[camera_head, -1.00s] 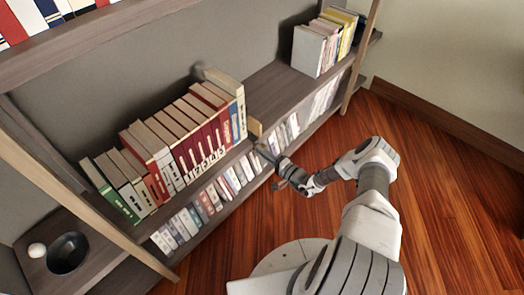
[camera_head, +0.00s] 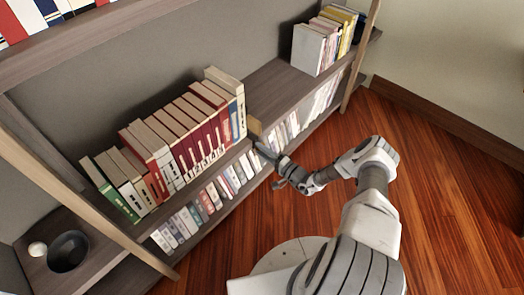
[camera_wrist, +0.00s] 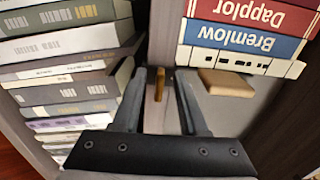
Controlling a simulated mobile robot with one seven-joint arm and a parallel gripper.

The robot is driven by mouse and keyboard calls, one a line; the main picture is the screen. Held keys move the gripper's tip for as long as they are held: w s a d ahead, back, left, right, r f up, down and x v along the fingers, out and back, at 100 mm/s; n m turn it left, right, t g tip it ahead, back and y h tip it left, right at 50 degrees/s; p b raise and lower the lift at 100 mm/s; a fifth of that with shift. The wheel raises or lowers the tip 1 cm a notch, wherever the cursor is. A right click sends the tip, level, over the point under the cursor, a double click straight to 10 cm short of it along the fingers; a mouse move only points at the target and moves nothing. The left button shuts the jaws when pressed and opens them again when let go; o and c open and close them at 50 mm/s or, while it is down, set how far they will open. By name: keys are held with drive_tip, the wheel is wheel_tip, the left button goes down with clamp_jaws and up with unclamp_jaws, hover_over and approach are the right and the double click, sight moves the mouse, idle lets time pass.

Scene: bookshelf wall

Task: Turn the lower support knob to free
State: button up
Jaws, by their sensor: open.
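My gripper (camera_wrist: 160,75) is open and points at the front of the bookshelf, at the right end of the long book row. In the head view its tip (camera_head: 262,150) is small and close to the shelf edge. A small brown wooden piece (camera_wrist: 160,86), possibly the lower support knob, shows between the fingers in the wrist view. I cannot tell its turn position or whether a finger touches it. A pale wooden block (camera_wrist: 227,83) lies just right of the fingers. A light wooden piece (camera_head: 255,127) also shows above the gripper in the head view.
The long book row (camera_head: 175,140) stands on the middle shelf, with smaller volumes (camera_head: 200,205) below. In the wrist view, books (camera_wrist: 245,38) are close on the right and a stack (camera_wrist: 65,70) on the left. A dark bowl (camera_head: 68,251) sits lower left. The wooden floor (camera_head: 445,200) is clear.

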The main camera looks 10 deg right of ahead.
drive_tip(key=p+v, duration=0.3)
drive_tip(key=v, duration=1.4)
drive_tip(key=shift+s, duration=0.15)
drive_tip(key=shift+d+r, duration=0.1)
drive_tip(key=shift+r, duration=0.05)
drive_tip(key=a+r+n+g, duration=0.25)
drive_tip(key=r+g, duration=0.25)
drive_tip(key=r, duration=0.5)
drive_tip(key=w+a+r+n+g, duration=0.1)
drive_tip(key=r+n+g, duration=0.3)
drive_tip(key=r, duration=0.7)
drive_tip(key=a+r+n+g, duration=0.25)
drive_tip(key=r+g, duration=0.25)
drive_tip(key=r, duration=0.5)
drive_tip(key=s+a+r+n+t+h, duration=0.1)
drive_tip(key=s+a+r+t+h, duration=0.3)
drive_tip(key=s+r, duration=0.7)
drive_tip(key=s+r+n+t+h, duration=0.1)
drive_tip(key=s+r+h, duration=0.6)
drive_tip(key=s+r, duration=0.4)
wheel_tip(320, 180, up, 19)
drive_tip(key=w+p, duration=0.1)
drive_tip(key=p, duration=1.7)
drive_tip(key=shift+w+a+r+p, duration=0.2)
drive_tip(key=shift+w+r+p, duration=0.05)
drive_tip(key=shift+w+p, duration=0.1)
